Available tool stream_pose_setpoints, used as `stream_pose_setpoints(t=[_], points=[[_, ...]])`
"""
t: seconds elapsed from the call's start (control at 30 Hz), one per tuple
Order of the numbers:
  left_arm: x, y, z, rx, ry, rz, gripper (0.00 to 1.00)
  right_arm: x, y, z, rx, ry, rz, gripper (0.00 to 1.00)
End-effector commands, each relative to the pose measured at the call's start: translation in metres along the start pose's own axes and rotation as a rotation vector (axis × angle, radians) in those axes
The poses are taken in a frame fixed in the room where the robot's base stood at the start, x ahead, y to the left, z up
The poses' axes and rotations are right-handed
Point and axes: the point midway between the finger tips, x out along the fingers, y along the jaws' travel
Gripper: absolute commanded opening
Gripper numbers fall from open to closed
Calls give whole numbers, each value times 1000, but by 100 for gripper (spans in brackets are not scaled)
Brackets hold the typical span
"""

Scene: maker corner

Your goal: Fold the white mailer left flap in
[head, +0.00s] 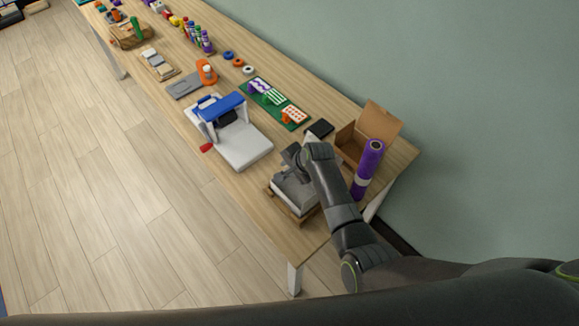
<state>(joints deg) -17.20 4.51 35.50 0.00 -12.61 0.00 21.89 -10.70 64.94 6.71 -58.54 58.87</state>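A pale grey-white box-like thing (294,194), which seems to be the white mailer, sits on a brown wooden base near the table's front edge at the near end. My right arm reaches over it and hides its right side and much of its top. My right gripper (288,168) is at its back left, just above or against it; I cannot tell if they touch. The fingers are too small and dark to show open or shut. The mailer's flaps cannot be made out clearly. My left gripper is not in view.
An open cardboard box (347,146) and an upright purple roll (367,170) stand right of my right arm. A white and blue press (243,146) stands to the left. A green mat (262,103) and a black pad (320,128) lie behind.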

Motion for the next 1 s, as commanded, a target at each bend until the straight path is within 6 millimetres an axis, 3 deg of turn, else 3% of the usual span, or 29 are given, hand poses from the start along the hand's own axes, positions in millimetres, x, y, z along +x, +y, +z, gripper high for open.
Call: stream_pose_setpoints(t=[0.23, 0.43, 0.73, 1.0], points=[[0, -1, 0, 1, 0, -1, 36, 0, 0, 0, 0, 0, 0, 24], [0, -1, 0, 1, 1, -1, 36, 0, 0, 0, 0, 0, 0, 0], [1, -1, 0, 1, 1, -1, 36, 1, 3, 0, 2, -2, -21, 0], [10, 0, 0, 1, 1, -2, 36, 4, 12, 1, 2, -4, -196, 0]])
